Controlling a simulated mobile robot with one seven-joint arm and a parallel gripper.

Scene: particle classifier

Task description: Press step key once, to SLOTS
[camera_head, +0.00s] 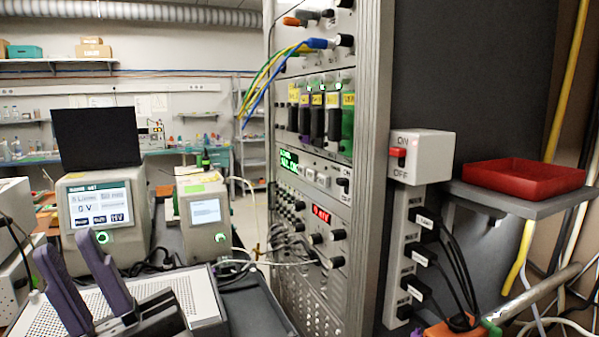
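I cannot make out a key labelled step or the word SLOTS. One instrument (104,212) at the left has a lit screen reading "0 V", with dark on-screen buttons and a green-ringed round button below. In the tall rack, a panel with a green display (290,160) has small pale buttons (315,178) to its right; their labels are too small to read. My gripper (68,248) is at the lower left, its two purple fingers apart with nothing seen between them. It appears in front of the "0 V" instrument and over a perforated grey case.
A second grey box (205,218) with a small screen stands right of the instrument. Cables hang from the rack (372,120). A red tray (522,178) sits on a shelf at the right, beside an ON/OFF switch box (422,157) and a power strip (402,255).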

